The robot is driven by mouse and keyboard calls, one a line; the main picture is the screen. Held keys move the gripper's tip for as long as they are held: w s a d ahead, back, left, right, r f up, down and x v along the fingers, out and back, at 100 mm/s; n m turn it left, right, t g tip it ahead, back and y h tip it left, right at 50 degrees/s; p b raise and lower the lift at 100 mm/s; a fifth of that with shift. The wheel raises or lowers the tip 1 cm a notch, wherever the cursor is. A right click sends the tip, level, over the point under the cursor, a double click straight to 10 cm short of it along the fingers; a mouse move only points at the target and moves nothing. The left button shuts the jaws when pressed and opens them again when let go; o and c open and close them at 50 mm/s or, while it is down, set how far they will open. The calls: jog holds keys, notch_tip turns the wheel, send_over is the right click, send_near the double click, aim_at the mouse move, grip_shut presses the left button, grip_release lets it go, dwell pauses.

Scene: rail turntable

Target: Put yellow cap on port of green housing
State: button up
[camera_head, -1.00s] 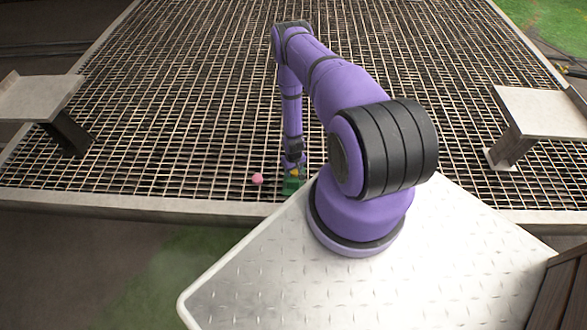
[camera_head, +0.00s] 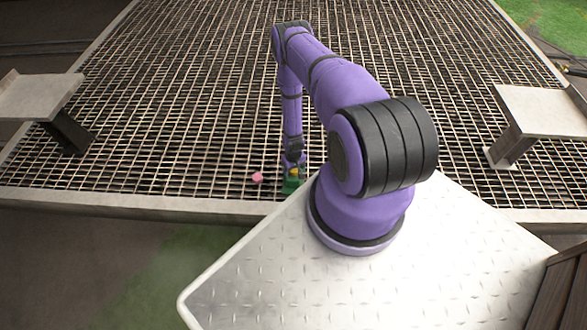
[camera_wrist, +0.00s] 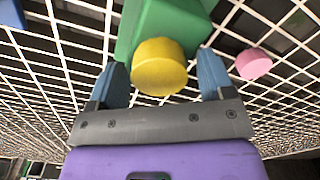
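The green housing (camera_wrist: 160,22) fills the top middle of the wrist view and shows small below my arm in the head view (camera_head: 291,186). The yellow cap (camera_wrist: 159,67) is against the near face of the green housing, in line with it; it is also a small yellow spot in the head view (camera_head: 294,172). Whether it is fully seated cannot be told, as the port is hidden behind it. My gripper (camera_wrist: 161,62) has its two blue fingers spread on either side of the cap, with a visible gap on the right. It is open.
A pink round piece (camera_wrist: 253,64) lies on the grating right of the housing in the wrist view. A blue object (camera_wrist: 11,14) shows at the top left corner. Grey raised platforms (camera_head: 40,97) (camera_head: 541,112) stand left and right. The grating between is mostly clear.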

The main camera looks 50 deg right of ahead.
jog(key=shift+o, duration=0.2)
jog(key=shift+r, duration=0.1)
notch_tip(320, 180, up, 11)
jog(key=shift+f, duration=0.2)
dwell(0.3)
dwell(0.5)
